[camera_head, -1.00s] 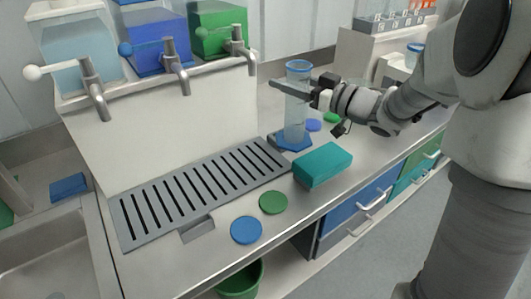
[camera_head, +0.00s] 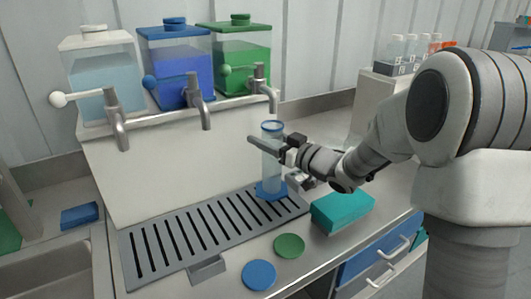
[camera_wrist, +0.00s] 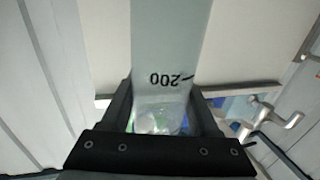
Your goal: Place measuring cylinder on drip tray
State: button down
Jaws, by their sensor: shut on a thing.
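The measuring cylinder (camera_head: 271,168), clear with a blue rim and a blue foot, stands upright in my gripper (camera_head: 264,146). My gripper is shut around its upper body. In the wrist view the clear wall with the "200" mark (camera_wrist: 172,50) runs between the two dark fingers (camera_wrist: 163,105). The drip tray (camera_head: 207,250) is a grey slotted plate below the taps. The cylinder's foot appears over the tray's right end. I cannot tell whether it touches the tray or hangs just above it.
Three tanks, clear (camera_head: 105,85), blue (camera_head: 175,75) and green (camera_head: 243,70), stand behind with taps overhanging the tray. A teal box (camera_head: 342,210) lies right of the tray. A green disc (camera_head: 289,246) and a blue disc (camera_head: 259,275) lie in front.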

jog(key=shift+f+b, duration=0.4)
jog(key=shift+f, duration=1.35)
jog(key=shift+f, duration=0.2)
jog(key=shift+c, duration=0.6)
grip_release()
